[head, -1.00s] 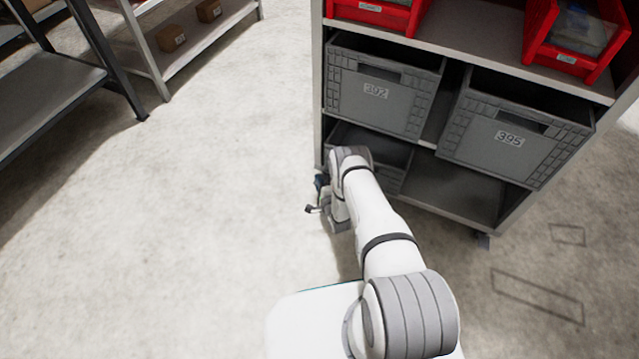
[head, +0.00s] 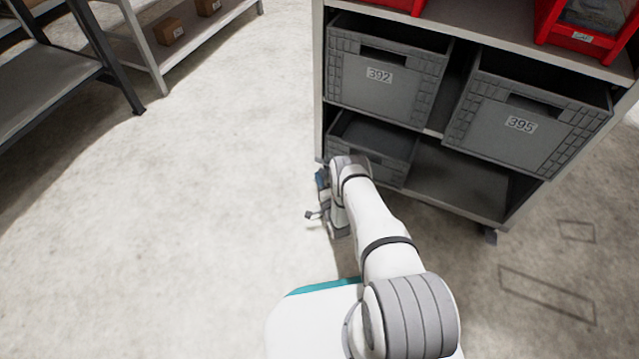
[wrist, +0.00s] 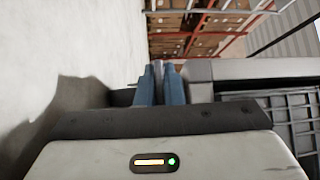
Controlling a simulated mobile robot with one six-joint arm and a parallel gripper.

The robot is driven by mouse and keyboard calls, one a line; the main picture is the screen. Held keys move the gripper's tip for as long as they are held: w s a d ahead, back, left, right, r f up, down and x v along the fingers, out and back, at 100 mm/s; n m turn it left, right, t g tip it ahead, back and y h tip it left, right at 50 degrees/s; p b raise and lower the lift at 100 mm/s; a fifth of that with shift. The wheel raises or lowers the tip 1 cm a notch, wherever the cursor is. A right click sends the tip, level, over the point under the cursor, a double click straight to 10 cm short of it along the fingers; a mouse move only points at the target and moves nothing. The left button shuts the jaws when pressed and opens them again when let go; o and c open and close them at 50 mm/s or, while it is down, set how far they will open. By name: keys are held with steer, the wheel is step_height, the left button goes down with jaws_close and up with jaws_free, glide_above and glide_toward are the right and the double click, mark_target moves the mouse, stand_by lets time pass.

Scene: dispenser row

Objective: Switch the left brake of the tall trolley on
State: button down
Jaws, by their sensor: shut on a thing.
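The tall trolley (head: 322,95) stands at the upper right of the head view, grey-framed with bins on its shelves. My gripper (head: 320,183) is low at its left front corner, partly hidden by my arm. In the wrist view, the blue fingers of my gripper (wrist: 159,72) are close together on a narrow grey part (wrist: 158,70). I cannot tell if this part is the left brake. The trolley's grey frame (wrist: 240,68) is just right of the fingers. The left wheel and brake are hidden in the head view. A right wheel (head: 491,236) shows below the frame.
Grey bins labelled 392 (head: 385,80) and 395 (head: 525,125) fill one shelf, with a smaller grey bin (head: 375,140) below. Red bins (head: 575,40) are above. Racks (head: 130,50) stand at the far left. The floor (head: 200,200) left of the trolley is clear.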

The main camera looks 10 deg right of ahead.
steer(key=shift+f, duration=0.1)
stand_by(0.3)
steer(key=c, duration=1.6)
jaws_free()
steer(key=shift+o, duration=0.2)
steer(key=s+p, duration=0.1)
steer(key=s, duration=0.1)
steer(key=s+p, duration=0.1)
steer(key=s, duration=0.2)
steer(key=s+d+p, duration=0.1)
steer(key=s, duration=0.1)
steer(key=shift+s+d+f, duration=0.1)
steer(key=shift+s+f, duration=0.2)
steer(key=shift+f, duration=0.1)
